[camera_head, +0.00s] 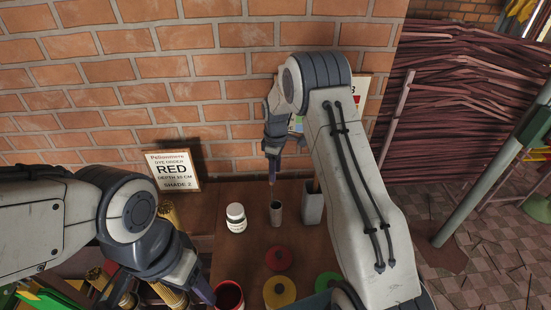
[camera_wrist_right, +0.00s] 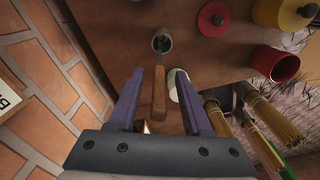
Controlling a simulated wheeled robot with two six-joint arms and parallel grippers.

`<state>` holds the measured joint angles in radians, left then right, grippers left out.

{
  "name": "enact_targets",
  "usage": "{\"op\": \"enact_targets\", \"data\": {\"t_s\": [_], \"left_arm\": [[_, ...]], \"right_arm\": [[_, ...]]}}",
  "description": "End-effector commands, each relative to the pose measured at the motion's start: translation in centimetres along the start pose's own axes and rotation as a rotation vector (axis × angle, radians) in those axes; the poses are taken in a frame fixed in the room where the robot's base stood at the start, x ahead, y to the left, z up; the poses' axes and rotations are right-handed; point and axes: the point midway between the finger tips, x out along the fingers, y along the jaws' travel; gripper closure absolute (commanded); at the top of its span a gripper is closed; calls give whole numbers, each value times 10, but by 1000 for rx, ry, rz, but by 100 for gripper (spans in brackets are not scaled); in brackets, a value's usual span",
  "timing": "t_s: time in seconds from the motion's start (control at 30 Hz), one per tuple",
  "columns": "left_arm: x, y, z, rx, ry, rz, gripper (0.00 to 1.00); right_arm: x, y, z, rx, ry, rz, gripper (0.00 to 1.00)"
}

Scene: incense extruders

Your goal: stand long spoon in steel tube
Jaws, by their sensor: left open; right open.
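The steel tube (camera_head: 276,215) is a small grey cylinder on the brown table; its open mouth shows in the right wrist view (camera_wrist_right: 162,43). The long spoon has a wooden handle (camera_wrist_right: 159,92) and a thin metal stem that runs to the tube's mouth; its lower end is hidden, seemingly inside the tube. My right gripper (camera_head: 272,172) is above the tube. In the right wrist view its fingers (camera_wrist_right: 157,80) are open, one on each side of the handle, with gaps. My left gripper (camera_head: 200,288) is open and low at the left, near the red pot.
A taller grey container (camera_head: 312,206) stands right of the tube, and a white jar (camera_head: 236,218) left. A red pot (camera_head: 229,296) is at the front left. A brick wall (camera_head: 220,80) and sign (camera_head: 172,171) are behind.

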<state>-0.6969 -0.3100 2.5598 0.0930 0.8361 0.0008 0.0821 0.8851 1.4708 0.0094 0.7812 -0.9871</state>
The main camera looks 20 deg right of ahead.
Motion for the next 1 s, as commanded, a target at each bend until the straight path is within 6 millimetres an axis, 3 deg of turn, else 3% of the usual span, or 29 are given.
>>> {"op": "enact_targets", "data": {"t_s": [0.1, 0.4, 0.67, 0.73, 0.87, 0.97, 1.0], "left_arm": [[16, -1, 1, -2, -1, 0, 37], [30, -2, 2, -2, 0, 0, 37], [31, -2, 2, -1, 0, 0, 37], [31, -2, 2, -1, 0, 0, 37], [31, -2, 2, -1, 0, 0, 37], [31, -2, 2, -1, 0, 0, 37], [31, -2, 2, -1, 0, 0, 37]], "right_arm": [[-24, 2, -1, 0, 4, 7, 51], [-78, 1, 0, 0, 2, 3, 51], [-92, -1, -1, 0, 0, 1, 51], [-96, -10, -5, 3, 3, 1, 51], [-118, -65, -25, 22, 15, 1, 51], [-140, -139, -36, 55, 29, -4, 51], [-146, -173, -35, 72, 34, -8, 51]]}}
